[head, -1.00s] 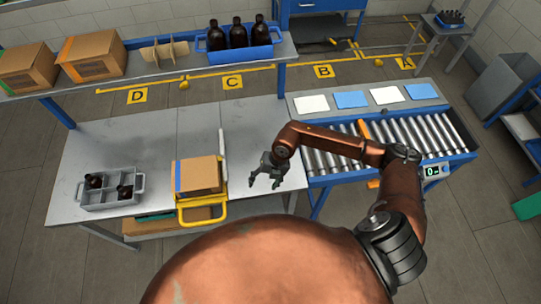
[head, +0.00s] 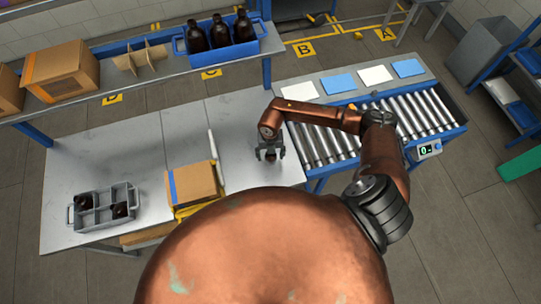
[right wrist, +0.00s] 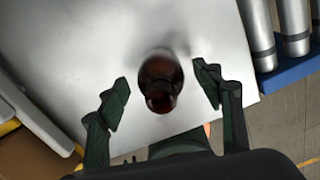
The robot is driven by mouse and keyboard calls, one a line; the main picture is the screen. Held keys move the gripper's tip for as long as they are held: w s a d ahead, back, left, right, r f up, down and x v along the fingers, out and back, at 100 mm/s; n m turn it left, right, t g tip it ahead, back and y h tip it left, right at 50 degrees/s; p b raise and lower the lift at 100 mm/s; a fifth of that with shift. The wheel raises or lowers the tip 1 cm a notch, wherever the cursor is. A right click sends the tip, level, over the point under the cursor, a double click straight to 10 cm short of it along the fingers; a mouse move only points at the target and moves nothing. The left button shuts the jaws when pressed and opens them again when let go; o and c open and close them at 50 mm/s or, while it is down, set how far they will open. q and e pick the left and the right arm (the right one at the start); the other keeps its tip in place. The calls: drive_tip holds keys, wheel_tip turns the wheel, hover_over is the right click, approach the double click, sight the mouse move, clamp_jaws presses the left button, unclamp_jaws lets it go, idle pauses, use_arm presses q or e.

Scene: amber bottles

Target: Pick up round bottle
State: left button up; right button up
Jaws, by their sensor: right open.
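A dark amber round bottle (right wrist: 160,82) stands on the grey table in the right wrist view, seen from above with its neck toward the camera. My right gripper (right wrist: 161,88) is open, with one finger on each side of the bottle and a gap on both sides. In the head view my right gripper (head: 270,154) points down over the right part of the table, and the bottle shows only as a dark patch between its fingers. My left gripper is not in view.
A grey divided tray (head: 75,217) with dark bottles sits at the table's left. A cardboard box (head: 193,184) stands left of my gripper. A roller conveyor (head: 330,150) adjoins the right edge. A blue crate (head: 243,48) of bottles is on the shelf.

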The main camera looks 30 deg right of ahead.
wheel_tip(320, 180, down, 2)
drive_tip(key=shift+f, duration=0.2)
drive_tip(key=shift+d, duration=0.1)
drive_tip(key=c, duration=1.3)
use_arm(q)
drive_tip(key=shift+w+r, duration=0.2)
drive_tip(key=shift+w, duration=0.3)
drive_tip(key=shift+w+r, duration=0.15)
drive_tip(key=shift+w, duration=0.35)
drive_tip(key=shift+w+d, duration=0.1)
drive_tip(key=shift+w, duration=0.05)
use_arm(e)
drive_tip(key=shift+r, duration=0.1)
drive_tip(key=shift+r+b, duration=0.35)
drive_tip(key=shift+r, duration=0.2)
use_arm(q)
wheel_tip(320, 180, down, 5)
drive_tip(key=b, duration=0.4)
use_arm(e)
drive_tip(key=s+a+r, duration=0.8)
drive_tip(key=s+r, duration=0.3)
drive_tip(key=shift+s+a+r, duration=0.2)
drive_tip(key=shift+a+r, duration=0.05)
drive_tip(key=shift+r, duration=0.15)
